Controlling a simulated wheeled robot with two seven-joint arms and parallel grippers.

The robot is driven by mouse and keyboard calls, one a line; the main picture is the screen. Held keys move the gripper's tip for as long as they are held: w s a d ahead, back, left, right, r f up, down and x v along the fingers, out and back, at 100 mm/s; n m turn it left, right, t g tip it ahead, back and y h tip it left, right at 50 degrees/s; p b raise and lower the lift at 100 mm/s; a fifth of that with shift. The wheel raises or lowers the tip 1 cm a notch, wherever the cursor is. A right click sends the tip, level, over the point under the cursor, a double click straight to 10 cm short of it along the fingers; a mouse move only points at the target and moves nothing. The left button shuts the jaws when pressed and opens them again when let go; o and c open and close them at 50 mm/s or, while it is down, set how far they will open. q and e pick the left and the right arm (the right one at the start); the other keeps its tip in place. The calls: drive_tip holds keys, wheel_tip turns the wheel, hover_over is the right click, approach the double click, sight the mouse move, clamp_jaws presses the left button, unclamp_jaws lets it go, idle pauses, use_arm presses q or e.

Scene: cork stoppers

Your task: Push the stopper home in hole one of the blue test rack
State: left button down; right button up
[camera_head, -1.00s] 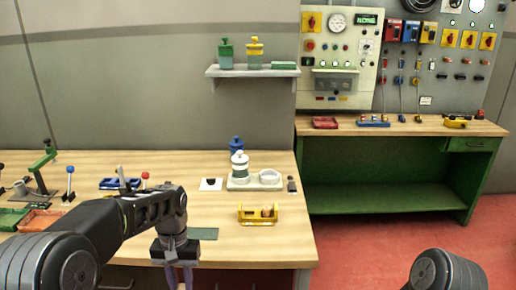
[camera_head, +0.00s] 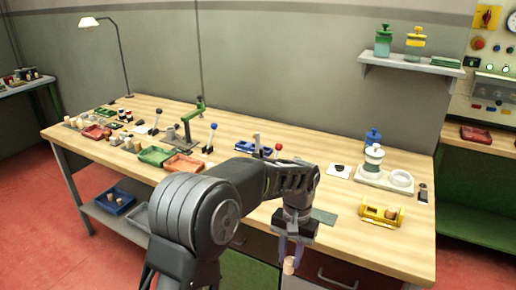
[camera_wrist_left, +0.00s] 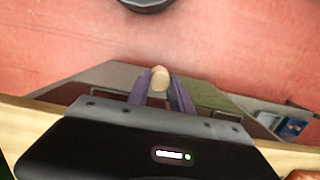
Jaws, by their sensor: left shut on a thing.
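My left gripper (camera_head: 290,258) points down with its purple fingers in front of the bench's front edge. It is shut on a pale cork stopper (camera_head: 289,267), which sticks out at the fingertips. In the left wrist view the stopper (camera_wrist_left: 160,79) sits between the two fingertips (camera_wrist_left: 160,92), over the red floor. A blue rack-like frame (camera_head: 252,149) stands on the bench beyond my left forearm, which is close in front of it. Its holes are too small to make out. My right gripper is not in view.
A yellow rack (camera_head: 381,214) with a cork in it stands near the bench's right front. A white holder (camera_head: 385,181) with a bottle is behind it. A green mat (camera_head: 323,216) lies beside my gripper.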

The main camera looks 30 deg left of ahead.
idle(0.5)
use_arm(q)
drive_tip(key=s+f, duration=0.4)
drive_tip(key=f, duration=1.1)
